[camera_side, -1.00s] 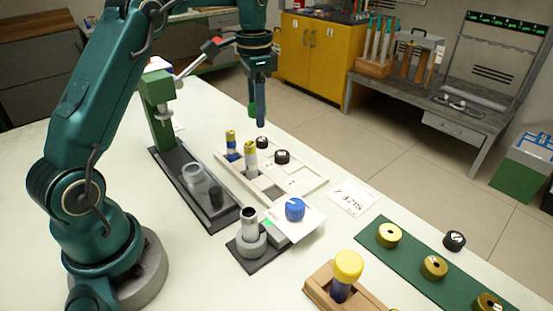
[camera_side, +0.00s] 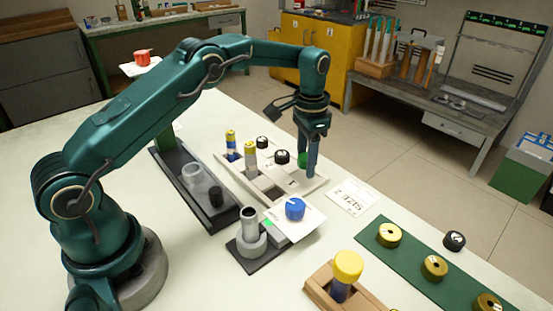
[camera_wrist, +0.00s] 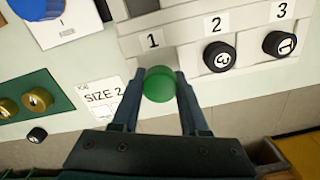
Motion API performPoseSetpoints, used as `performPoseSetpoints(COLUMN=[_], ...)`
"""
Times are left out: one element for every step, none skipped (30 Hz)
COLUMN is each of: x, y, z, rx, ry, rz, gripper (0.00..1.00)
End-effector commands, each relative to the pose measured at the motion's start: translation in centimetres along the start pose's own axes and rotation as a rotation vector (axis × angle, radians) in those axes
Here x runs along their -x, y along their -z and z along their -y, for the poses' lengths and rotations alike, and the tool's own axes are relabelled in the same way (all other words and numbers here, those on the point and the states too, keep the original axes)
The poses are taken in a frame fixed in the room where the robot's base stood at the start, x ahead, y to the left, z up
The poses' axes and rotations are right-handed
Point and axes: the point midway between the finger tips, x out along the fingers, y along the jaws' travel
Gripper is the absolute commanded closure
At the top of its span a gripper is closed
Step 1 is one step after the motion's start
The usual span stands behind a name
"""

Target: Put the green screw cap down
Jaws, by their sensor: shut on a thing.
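The green screw cap (camera_wrist: 159,84) is between the fingertips of my gripper (camera_wrist: 157,88) in the wrist view, and the fingers are shut on it. In the side view the cap (camera_side: 303,159) shows partly behind a finger of my gripper (camera_side: 307,165). The gripper points down over the near right end of the white tray (camera_side: 308,186), by the place marked 1. I cannot tell whether the cap touches the tray.
Black caps (camera_side: 282,157) sit by places 2 and 3 of the tray, and yellow-topped rods (camera_side: 250,155) stand in it. A SIZE 2 card (camera_side: 352,197) lies to the right. A blue cap (camera_side: 294,209) and a green mat with brass rings (camera_side: 412,252) are nearer.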

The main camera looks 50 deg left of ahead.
Motion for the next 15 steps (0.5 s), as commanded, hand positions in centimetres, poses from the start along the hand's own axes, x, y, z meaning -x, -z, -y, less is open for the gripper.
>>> performPoseSetpoints(x=[-0.57, -0.74, -0.86, -0.88, -0.88, -0.86, -0.85, -0.84, -0.84, -0.84, -0.88, -0.97, -1.06, -1.15, -1.27], y=[-0.08, -0.07, -0.03, -0.02, -0.01, 0.0, 0.0, 0.0, -0.01, -0.01, -0.01, -0.02, -0.03, -0.03, -0.04], z=[-0.01, 0.0, 0.02, 0.03, 0.04, 0.04, 0.04, 0.04, 0.04, 0.04, 0.04, 0.04, 0.04, 0.04, 0.03], rx=[0.0, 0.0, 0.0, 0.0, 0.0, 0.0, 0.0, 0.0, 0.0, 0.0, 0.0, 0.0, 0.0, 0.0, 0.0], ry=[-0.001, -0.001, 0.0, 0.0, 0.0, 0.001, 0.001, 0.001, 0.001, 0.0, 0.0, 0.0, 0.0, 0.0, 0.0], rz=[0.003, 0.003, 0.001, 0.0, -0.001, -0.001, -0.001, -0.001, -0.001, -0.001, -0.001, 0.0, 0.0, 0.0, 0.001], gripper=[1.0, 1.0, 1.0, 1.0, 1.0, 1.0, 1.0, 1.0, 1.0, 1.0, 1.0, 1.0, 1.0, 1.0, 1.0])
